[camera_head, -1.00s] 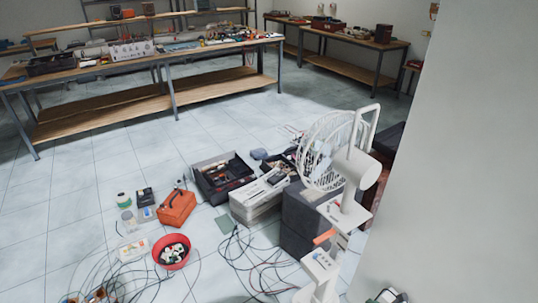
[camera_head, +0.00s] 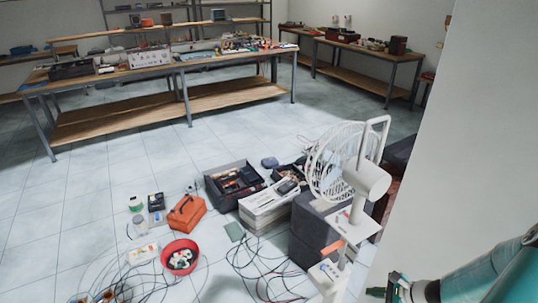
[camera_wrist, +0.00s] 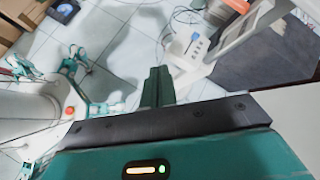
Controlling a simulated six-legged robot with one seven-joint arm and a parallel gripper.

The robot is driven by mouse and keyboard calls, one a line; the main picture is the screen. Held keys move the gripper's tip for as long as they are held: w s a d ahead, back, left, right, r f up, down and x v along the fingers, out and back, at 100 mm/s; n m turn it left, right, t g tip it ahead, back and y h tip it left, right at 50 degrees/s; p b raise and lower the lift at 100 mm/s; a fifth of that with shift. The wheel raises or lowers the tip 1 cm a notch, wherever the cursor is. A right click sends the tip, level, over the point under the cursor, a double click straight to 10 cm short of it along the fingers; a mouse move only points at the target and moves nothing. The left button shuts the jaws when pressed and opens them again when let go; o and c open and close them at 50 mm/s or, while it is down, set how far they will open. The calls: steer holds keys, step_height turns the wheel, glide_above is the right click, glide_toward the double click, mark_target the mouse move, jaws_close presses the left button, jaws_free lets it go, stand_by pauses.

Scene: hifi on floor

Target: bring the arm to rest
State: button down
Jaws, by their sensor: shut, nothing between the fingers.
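My gripper shows in the wrist view (camera_wrist: 157,86) with its two dark green fingers together and nothing between them. It points out over the tiled floor, apart from anything in that view. In the head view my teal arm enters at the lower right, and the dark end of my gripper (camera_head: 374,291) is low in the picture, beside the white wall. The rest of the arm is cut off by the picture edge.
A white fan (camera_head: 335,160) on a stand is left of my arm, by grey boxes (camera_head: 318,235). A red bowl (camera_head: 181,257), an orange case (camera_head: 187,215) and loose cables lie on the floor. A wall (camera_head: 470,130) is at the right. Open floor (camera_head: 60,225) lies left.

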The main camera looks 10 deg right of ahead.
steer(key=a+r+n+g+h, duration=0.2)
steer(key=a+r+n, duration=0.55)
steer(key=r, duration=0.35)
steer(key=a+r+n+g+h, duration=0.1)
steer(key=a+r+n+g, duration=0.2)
steer(key=a+r+n, duration=0.65)
steer(key=s+a+r+n+t+h, duration=0.1)
steer(key=s+a+r, duration=0.3)
steer(key=r, duration=0.4)
steer(key=s+a+r+n+t+h, duration=0.2)
steer(key=s+a+r+n, duration=0.2)
steer(key=r, duration=0.5)
steer(key=shift+s+a+n, duration=0.3)
steer(key=shift+s+a, duration=0.05)
steer(key=shift+s, duration=0.9)
steer(key=shift+d+r, duration=0.1)
